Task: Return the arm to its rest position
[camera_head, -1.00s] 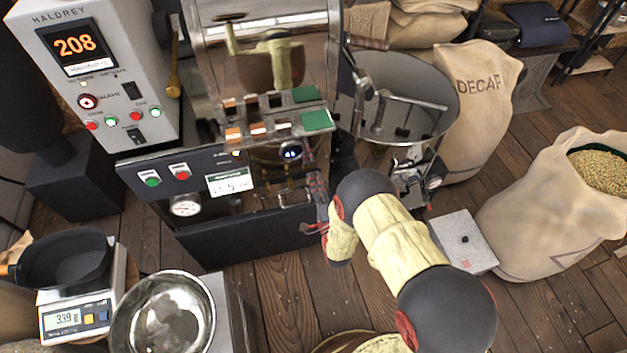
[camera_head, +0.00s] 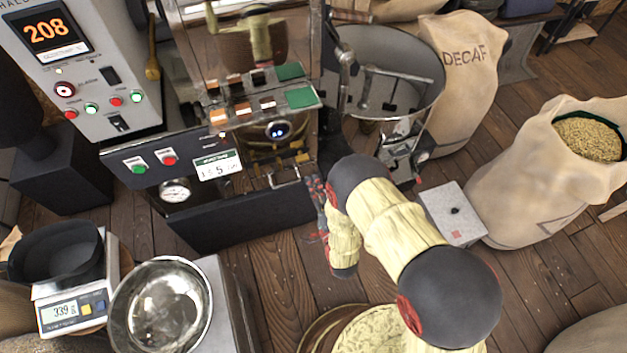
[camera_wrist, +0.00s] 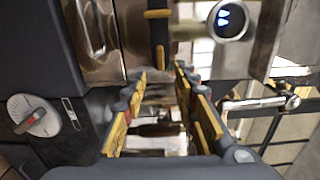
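My arm with its cream-coloured sleeve reaches in from the lower right of the head view. My gripper (camera_head: 318,200) is at its end, in front of the roaster's lower front (camera_head: 245,205), seen side-on and small. In the wrist view my gripper (camera_wrist: 160,78) has its two yellow-padded fingers spread apart. I see nothing held between them, only blurred metal behind.
A metal bowl (camera_head: 160,305) and a scale (camera_head: 75,308) with a black pan (camera_head: 55,258) stand at lower left. The round cooling bin (camera_head: 432,100), a small grey box (camera_head: 453,212), a DECAF sack (camera_head: 468,70) and an open bean sack (camera_head: 545,190) are at right. Wooden floor shows between.

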